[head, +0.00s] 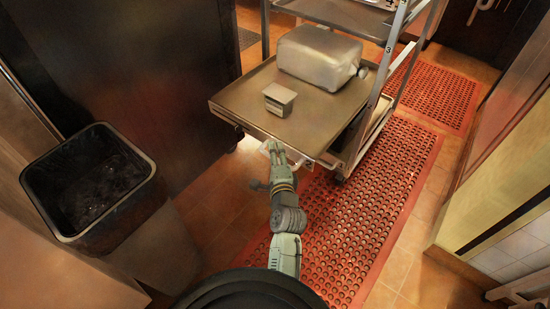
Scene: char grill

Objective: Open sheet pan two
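A wheeled metal rack stands at the upper middle, and its upright (398,25) carries small number marks, one of which looks like a 3. A wide flat sheet pan or shelf (245,98) sticks out of the rack towards me. A lower edge (232,121) shows just beneath its front. I cannot tell which level is sheet pan two. My arm reaches forward, and my gripper (275,146) is at the front edge of this pan, close to or touching the lower edge. Its fingers are too small and partly hidden to show whether they are open or shut, or hold anything.
A large wrapped silvery block (318,58) and a small metal box (279,99) sit on the wide pan. A black bin (95,185) stands at left beside a dark cabinet (130,70). Red perforated mats (340,225) cover the floor at right. A counter (500,190) bounds the right.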

